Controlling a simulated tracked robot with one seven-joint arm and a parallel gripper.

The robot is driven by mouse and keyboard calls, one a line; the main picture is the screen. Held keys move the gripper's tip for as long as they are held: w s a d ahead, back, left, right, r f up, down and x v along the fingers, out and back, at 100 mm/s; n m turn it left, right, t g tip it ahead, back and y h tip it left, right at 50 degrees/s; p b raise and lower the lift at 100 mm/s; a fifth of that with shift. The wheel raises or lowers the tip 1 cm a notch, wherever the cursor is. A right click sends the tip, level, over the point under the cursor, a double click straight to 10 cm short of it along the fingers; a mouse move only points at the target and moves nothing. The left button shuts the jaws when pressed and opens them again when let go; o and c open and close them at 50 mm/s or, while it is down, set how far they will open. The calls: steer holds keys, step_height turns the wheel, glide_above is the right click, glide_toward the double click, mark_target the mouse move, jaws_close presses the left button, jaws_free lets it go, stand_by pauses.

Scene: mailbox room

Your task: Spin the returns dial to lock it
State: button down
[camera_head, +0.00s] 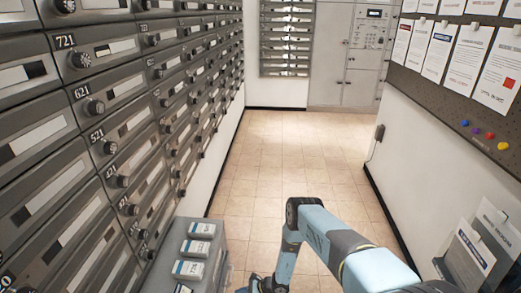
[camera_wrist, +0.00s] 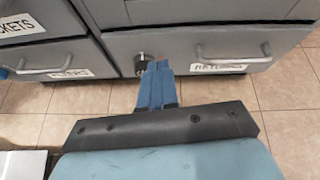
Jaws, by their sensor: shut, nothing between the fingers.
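The returns drawer (camera_wrist: 205,48) is a grey drawer front at the upper right of the wrist view, with a bar handle (camera_wrist: 236,58) and a white label (camera_wrist: 217,68). The returns dial (camera_wrist: 141,58) is a small dark knob with a pale rim at the drawer's left end. My gripper (camera_wrist: 157,66) is shut and empty, its blue fingers together pointing at the drawer front. The fingertips overlap the dial's right side in the picture; I cannot tell whether they touch it. Its pointer setting is too small to read.
Another labelled drawer (camera_wrist: 55,62) sits left of it. In the head view, a grey cabinet (camera_head: 212,231) with several labelled boxes on top stands below the mailbox wall (camera_head: 110,120). Open tiled floor (camera_head: 265,150) runs to the back; a white wall (camera_head: 410,160) bounds the right.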

steer(key=s+f+m, duration=0.2)
steer(key=s+f, duration=0.4)
steer(key=f, duration=0.1)
steer(key=a, duration=0.6)
steer(key=shift+w+a+r+n, duration=0.15)
steer(key=shift+w+r+n, duration=0.15)
steer(key=shift+w, duration=0.1)
steer(key=shift+a+t, duration=0.1)
steer(key=shift+t, duration=0.2)
steer(key=shift+w+r, duration=0.1)
